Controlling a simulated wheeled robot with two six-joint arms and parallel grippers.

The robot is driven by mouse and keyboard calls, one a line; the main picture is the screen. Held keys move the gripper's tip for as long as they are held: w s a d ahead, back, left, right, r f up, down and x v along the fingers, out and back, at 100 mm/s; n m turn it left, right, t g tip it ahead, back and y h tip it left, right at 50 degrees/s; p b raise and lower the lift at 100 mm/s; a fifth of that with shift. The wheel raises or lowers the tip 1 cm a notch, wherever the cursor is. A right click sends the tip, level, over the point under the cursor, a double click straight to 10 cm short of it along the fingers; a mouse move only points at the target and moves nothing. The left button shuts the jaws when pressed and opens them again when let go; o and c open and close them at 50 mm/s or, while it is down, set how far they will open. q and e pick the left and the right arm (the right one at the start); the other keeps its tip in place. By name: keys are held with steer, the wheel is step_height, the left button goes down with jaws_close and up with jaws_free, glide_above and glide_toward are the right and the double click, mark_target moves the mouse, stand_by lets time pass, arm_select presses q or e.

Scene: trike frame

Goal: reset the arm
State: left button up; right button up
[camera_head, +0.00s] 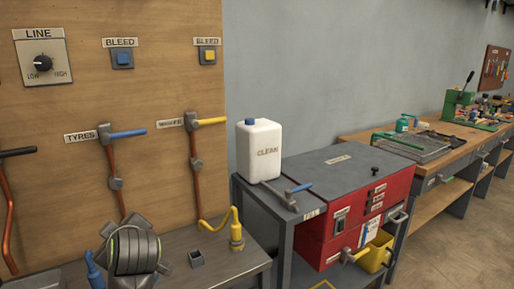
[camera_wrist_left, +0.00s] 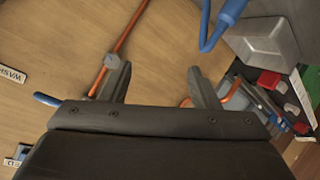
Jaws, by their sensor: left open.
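My left gripper (camera_wrist_left: 160,85) shows in the left wrist view with its two dark fingers apart and nothing between them. Beyond the fingers are a wooden board (camera_wrist_left: 60,50) and a copper pipe (camera_wrist_left: 125,35) that runs up past the left finger. The gripper's fingers cannot be made out there. My right gripper is in neither view.
The board (camera_head: 150,60) carries a blue lever (camera_head: 128,133) and a yellow lever (camera_head: 212,121) on copper pipes. A white jug (camera_head: 259,150) stands beside a red cabinet (camera_head: 345,215). The floor (camera_head: 455,230) at right is clear.

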arm_select(q)
steer(key=s+a+f+m+g+h, duration=0.15)
steer(key=s+f+m, duration=0.45)
steer(key=f, duration=0.7)
steer(key=s+d+f+m+g+h, duration=0.1)
steer(key=s+f+m+g+h, duration=0.15)
steer(key=s+f, duration=0.45)
steer(key=s+f+m+g+h, duration=0.1)
steer(key=s+f+m, duration=0.25)
steer(key=s, duration=0.75)
steer(key=s+d+f+m+g+h, duration=0.1)
steer(key=s+f+m+h, duration=0.1)
steer(key=s+f, duration=0.55)
step_height(320, 180, down, 21)
steer(key=s+a+g+p, duration=0.1)
steer(key=s+a+p, duration=0.1)
steer(key=s+d+f+g, duration=0.1)
steer(key=s+f, duration=1.3)
steer(key=s, duration=0.1)
steer(key=shift+d+f+p, duration=0.2)
steer(key=shift+p, duration=0.2)
steer(key=shift+c, duration=0.5)
